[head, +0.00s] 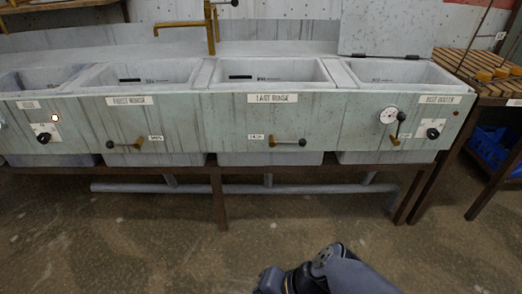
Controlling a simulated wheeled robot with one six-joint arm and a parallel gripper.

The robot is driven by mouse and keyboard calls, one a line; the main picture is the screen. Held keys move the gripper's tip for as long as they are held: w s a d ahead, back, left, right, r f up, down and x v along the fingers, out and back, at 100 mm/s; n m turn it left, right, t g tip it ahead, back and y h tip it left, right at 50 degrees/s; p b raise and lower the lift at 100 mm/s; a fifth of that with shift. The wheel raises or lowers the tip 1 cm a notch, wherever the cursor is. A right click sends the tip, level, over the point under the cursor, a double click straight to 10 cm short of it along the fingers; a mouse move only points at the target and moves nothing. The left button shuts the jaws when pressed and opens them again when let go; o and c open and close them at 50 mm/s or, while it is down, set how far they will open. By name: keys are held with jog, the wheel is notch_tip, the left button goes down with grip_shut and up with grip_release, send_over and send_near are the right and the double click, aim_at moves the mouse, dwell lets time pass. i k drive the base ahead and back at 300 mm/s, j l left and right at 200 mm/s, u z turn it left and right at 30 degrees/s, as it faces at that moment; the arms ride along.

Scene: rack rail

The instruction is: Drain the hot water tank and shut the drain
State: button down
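The hot water tank (400,72) is the rightmost grey basin, with a label reading roughly "HOT WATER" on its front panel. Its lid (386,28) stands raised behind it. The water inside cannot be made out. On its front are a round white dial (388,115), a drain lever (398,128) with a black ball end and brass base, and a black knob (433,133) on a white plate. The lever stands steeply, ball end up. Part of my arm shows at the bottom centre, well below and left of the lever. My gripper's fingertips are not visible.
The last rinse tank (274,72) and first rinse tank (145,76) have roughly horizontal levers (288,142), (125,145). Another tank with a lit lamp (54,118) is at left. A slatted wooden table (480,85) stands right, blue crate (492,146) below. The front floor is clear.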

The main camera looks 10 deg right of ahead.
aim_at(400, 116)
jog(key=i+l+z, duration=0.2)
jog(key=i, duration=0.3)
jog(key=i+l+z, duration=0.2)
jog(key=i, duration=0.3)
jog(key=j, duration=0.1)
